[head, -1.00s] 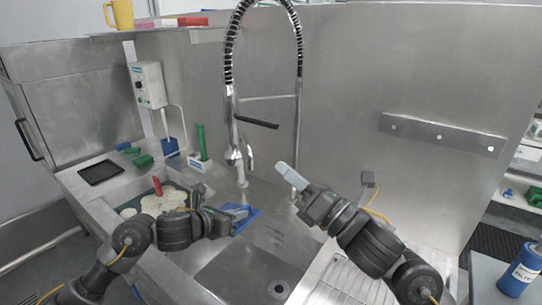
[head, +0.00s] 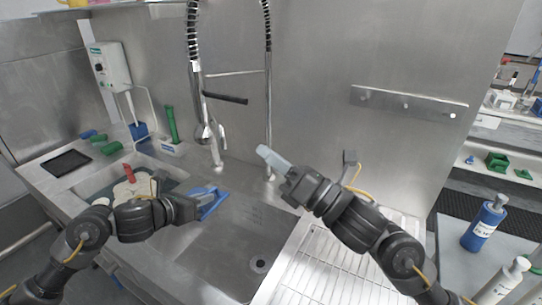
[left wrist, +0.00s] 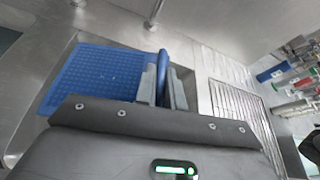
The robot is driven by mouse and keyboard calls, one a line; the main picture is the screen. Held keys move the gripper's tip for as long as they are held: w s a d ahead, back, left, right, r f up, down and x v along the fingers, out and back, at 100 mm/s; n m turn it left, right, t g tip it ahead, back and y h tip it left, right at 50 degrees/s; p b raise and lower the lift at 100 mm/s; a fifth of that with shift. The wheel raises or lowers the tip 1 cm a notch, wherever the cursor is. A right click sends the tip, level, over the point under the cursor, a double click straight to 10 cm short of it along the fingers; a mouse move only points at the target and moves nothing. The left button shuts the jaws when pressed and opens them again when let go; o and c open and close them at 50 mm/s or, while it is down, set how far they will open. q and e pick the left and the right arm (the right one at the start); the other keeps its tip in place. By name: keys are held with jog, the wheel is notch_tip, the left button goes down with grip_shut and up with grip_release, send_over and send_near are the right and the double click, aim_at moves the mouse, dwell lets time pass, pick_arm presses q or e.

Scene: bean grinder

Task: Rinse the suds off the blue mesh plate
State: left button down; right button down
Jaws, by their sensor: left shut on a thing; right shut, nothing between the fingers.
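The blue mesh plate (head: 212,203) is held by my left gripper (head: 200,203) above the edge between the two basins, near the tap side. In the left wrist view, the plate (left wrist: 95,78) spreads out to the left, and its blue edge or handle stands between my left fingers (left wrist: 163,85). No suds can be made out on it. The tap (head: 212,135) with a coiled spring hose rises behind the sink. My right gripper (head: 275,160) is shut and empty, to the right of the tap and above the back of the sink.
The empty basin (head: 222,262) with its drain lies below the plate. The left basin (head: 88,198) holds white suds and a red-handled thing (head: 129,174). A wire drainboard (head: 318,268) is at the right.

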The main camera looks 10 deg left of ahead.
pick_arm(q)
jog(key=s+a+b, duration=0.1)
jog(key=s+a, duration=0.2)
jog(key=shift+s+a, duration=0.35)
jog(key=shift+s, duration=0.05)
jog(key=shift+r, duration=0.1)
dwell(1.3)
jog(key=s+a+r, duration=0.3)
jog(key=r, duration=0.1)
jog(key=shift+s+a, duration=0.2)
jog(key=shift+s, duration=0.1)
dwell(1.3)
